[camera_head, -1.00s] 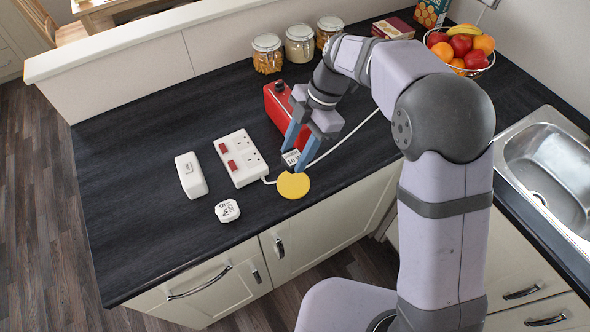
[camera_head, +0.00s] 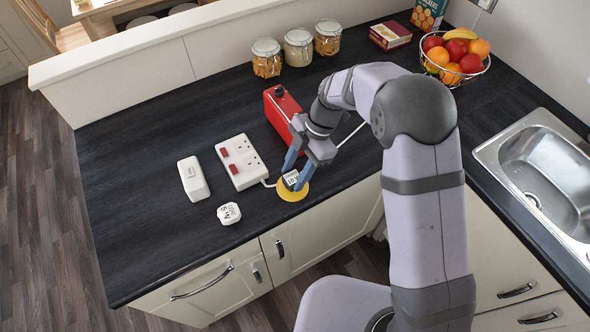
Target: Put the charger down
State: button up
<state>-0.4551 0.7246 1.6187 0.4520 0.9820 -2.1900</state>
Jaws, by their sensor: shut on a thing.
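My gripper (camera_head: 295,178) points down and is shut on a small white block with dark print, which I take as the charger (camera_head: 291,178). The charger is over the yellow round disc (camera_head: 296,195) near the counter's front edge. I cannot tell if the charger touches the disc or hangs just above it. The fingers hide part of the charger and of the disc.
A white socket strip (camera_head: 241,161) with red switches lies left of my gripper. A white box (camera_head: 193,178) and a white printed octagonal piece (camera_head: 229,213) lie further left. A red box-like thing (camera_head: 283,116) stands just behind. Jars (camera_head: 299,50) stand at the back.

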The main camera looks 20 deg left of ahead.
jog(key=shift+f, duration=0.1)
jog(key=shift+f, duration=0.1)
jog(key=o, duration=1)
jog(key=shift+o, duration=0.2)
jog(key=shift+r, duration=0.25)
jog(key=b+v, duration=0.4)
jog(key=v, duration=0.8)
